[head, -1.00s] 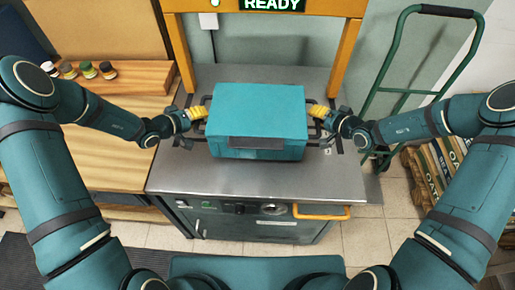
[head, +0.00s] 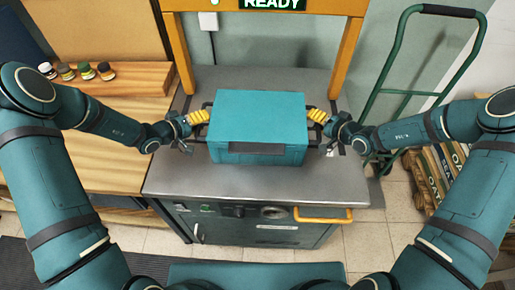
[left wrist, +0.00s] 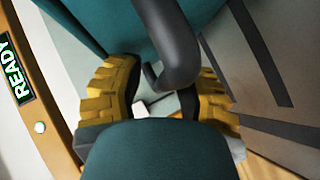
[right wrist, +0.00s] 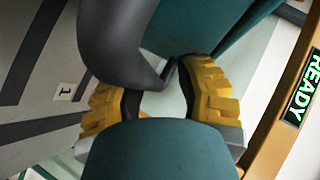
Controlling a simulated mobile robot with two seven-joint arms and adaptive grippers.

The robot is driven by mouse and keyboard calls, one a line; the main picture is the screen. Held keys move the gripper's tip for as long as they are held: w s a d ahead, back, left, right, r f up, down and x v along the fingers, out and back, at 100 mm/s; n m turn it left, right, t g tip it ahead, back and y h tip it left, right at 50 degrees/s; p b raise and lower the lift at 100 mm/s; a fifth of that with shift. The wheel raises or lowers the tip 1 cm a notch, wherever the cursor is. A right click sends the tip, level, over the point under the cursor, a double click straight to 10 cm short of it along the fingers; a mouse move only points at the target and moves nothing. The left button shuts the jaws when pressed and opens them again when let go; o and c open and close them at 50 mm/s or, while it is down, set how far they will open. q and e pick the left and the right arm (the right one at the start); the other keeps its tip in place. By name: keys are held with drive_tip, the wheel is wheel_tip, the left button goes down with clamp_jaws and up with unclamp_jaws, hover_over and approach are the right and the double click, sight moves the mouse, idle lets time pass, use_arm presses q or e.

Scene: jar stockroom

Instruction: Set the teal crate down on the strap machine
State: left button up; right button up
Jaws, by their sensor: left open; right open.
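The teal crate (head: 257,118), lid closed, sits level on the grey metal top of the strap machine (head: 168,178), under its orange arch. Any small gap beneath it is hard to judge. My left gripper (head: 204,116) is at the crate's left handle. In the left wrist view its yellow fingers (left wrist: 165,95) stand apart on either side of the black handle (left wrist: 172,45). My right gripper (head: 313,115) is at the right handle. In the right wrist view its fingers (right wrist: 160,95) also stand apart around the dark handle (right wrist: 120,40). Both are open.
A wooden bench (head: 110,140) with several small jars (head: 85,71) is on the left. The orange arch (head: 180,55) rises behind the crate. Bare metal lies in front of the crate.

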drive_tip(key=shift+d, duration=0.1)
use_arm(q)
drive_tip(key=shift+s+a+r, duration=0.2)
drive_tip(key=shift+s+a, duration=0.15)
drive_tip(key=shift+a, duration=0.1)
use_arm(e)
drive_tip(key=shift+s+d+r, duration=0.2)
drive_tip(key=shift+s+d, duration=0.1)
drive_tip(key=shift+d, duration=0.05)
use_arm(q)
drive_tip(key=v, duration=1)
drive_tip(key=shift+s+a+r, duration=0.2)
drive_tip(key=shift+s, duration=0.1)
use_arm(e)
drive_tip(key=v, duration=1.1)
